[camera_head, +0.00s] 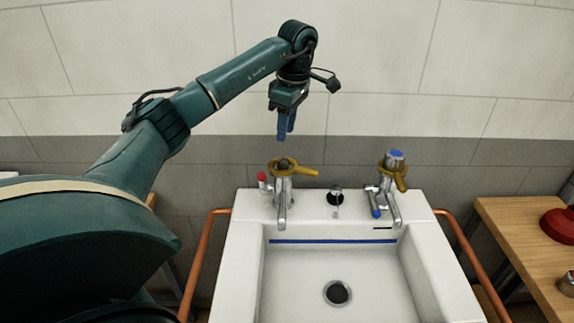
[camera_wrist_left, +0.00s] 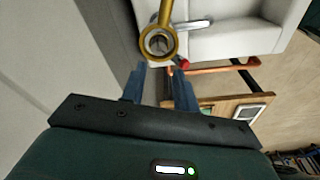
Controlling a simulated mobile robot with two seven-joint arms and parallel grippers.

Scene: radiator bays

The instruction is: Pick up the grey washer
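I cannot clearly make out a grey washer in either view. The left tap (camera_head: 282,200) stands on the sink's back ledge, with a yellow ring spanner (camera_head: 303,171) around its top. The spanner also shows in the left wrist view (camera_wrist_left: 165,12), and a grey-dark round centre shows inside its ring; I cannot tell whether that is the washer. My left gripper (camera_head: 287,132) hangs pointing down above the left tap, apart from it. In the left wrist view its blue fingers (camera_wrist_left: 158,88) are spread with nothing between them. My right gripper is not in view.
The right tap (camera_head: 394,205) has a blue-topped head and another yellow spanner (camera_head: 400,182). The white sink (camera_head: 250,290) has copper pipes (camera_head: 198,262) at both sides. A wooden table (camera_head: 510,235) with a red object (camera_head: 559,224) stands at the right. A tiled wall is behind.

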